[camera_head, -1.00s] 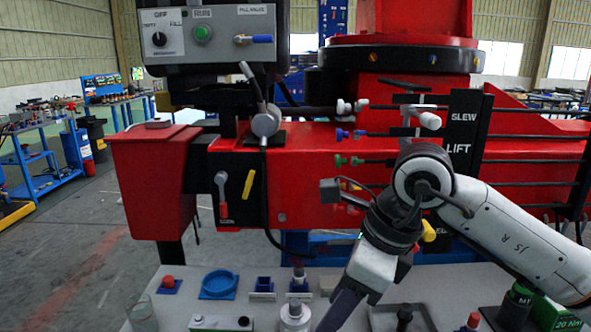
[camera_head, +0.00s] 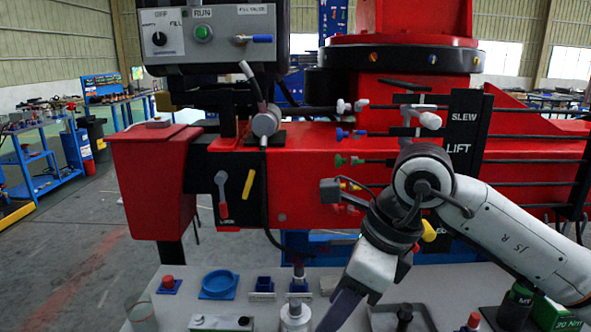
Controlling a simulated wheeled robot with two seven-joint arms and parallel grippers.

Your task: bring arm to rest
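My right arm comes in from the right, and its gripper (camera_head: 343,308) hangs pointing down and left over the grey table (camera_head: 262,272). The dark finger part runs beside a white cylindrical piece (camera_head: 295,316) at the bottom edge. The fingertips are cut off or merged, so I cannot tell whether it is open or shut, and I see nothing clearly held. The red crane stand (camera_head: 320,190) with its SLEW and LIFT levers is behind the arm. My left gripper is not in view.
On the table are a blue ring (camera_head: 218,284), a red knob on a blue base (camera_head: 168,284), a clear cup (camera_head: 142,315), a dark tray (camera_head: 400,317) and a green box (camera_head: 553,312). A control box (camera_head: 208,40) hangs upper left. Open floor (camera_head: 85,240) lies at left.

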